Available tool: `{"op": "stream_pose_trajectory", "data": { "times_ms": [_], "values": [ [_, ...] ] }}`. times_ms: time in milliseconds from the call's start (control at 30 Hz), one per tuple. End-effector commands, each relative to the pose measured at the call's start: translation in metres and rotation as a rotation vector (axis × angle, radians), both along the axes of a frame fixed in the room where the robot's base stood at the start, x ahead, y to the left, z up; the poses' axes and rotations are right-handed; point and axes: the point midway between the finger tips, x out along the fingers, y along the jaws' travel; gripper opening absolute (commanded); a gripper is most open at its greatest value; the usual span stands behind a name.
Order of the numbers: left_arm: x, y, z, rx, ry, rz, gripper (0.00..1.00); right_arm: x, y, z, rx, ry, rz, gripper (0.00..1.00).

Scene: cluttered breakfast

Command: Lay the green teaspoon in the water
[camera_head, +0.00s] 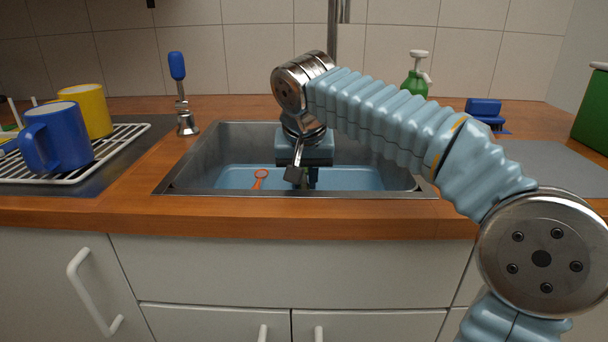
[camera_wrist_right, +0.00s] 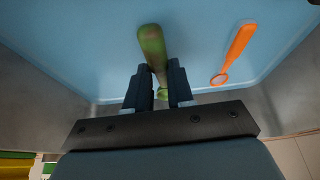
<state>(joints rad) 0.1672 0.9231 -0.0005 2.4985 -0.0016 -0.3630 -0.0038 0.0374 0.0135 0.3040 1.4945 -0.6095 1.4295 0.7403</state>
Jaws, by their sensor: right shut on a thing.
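The green teaspoon (camera_wrist_right: 153,50) is between the fingers of my right gripper (camera_wrist_right: 159,85), which is shut on it, in the right wrist view. The water (camera_head: 345,178) is a light blue surface in the metal sink, and it also fills much of the right wrist view (camera_wrist_right: 80,40). In the head view my right gripper (camera_head: 306,178) points down inside the sink, close over the water. I cannot tell whether the spoon touches the water. My left gripper is not in view.
An orange spoon-like utensil (camera_head: 260,178) lies in the water left of my gripper. The metal sink rim (camera_head: 205,192) surrounds it. A blue mug (camera_head: 55,138) and a yellow mug (camera_head: 88,108) stand on a white rack. A green soap bottle (camera_head: 415,82) stands behind my right arm.

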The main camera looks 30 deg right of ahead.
Motion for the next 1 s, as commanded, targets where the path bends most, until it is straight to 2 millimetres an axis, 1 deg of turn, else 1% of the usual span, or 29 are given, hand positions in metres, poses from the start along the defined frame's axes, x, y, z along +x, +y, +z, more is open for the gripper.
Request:
{"op": "stream_pose_trajectory", "data": {
  "times_ms": [267, 633, 667, 800, 833, 1000],
  "values": [
    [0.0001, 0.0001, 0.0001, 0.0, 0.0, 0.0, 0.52, 0.0, 0.0, 0.0001, 0.0, 0.0, 0.0, 0.0],
    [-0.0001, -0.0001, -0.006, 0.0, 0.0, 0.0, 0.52, 0.0001, 0.0, -0.0081, 0.0, 0.0, 0.0, 0.0],
    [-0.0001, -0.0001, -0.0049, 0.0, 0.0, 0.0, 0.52, 0.0001, -0.0001, -0.0068, 0.0, 0.0, 0.0, 0.27],
    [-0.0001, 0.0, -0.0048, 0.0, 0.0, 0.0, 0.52, 0.0001, 0.0, -0.0067, 0.0, 0.0, 0.0, 0.48],
    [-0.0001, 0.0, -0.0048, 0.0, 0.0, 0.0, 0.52, 0.0001, -0.0001, -0.0068, 0.0, 0.0, 0.0, 0.52],
    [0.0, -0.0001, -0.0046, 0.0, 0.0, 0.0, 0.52, 0.0, 0.0001, -0.0067, 0.0, 0.0, 0.0, 0.52]
  ]
}}
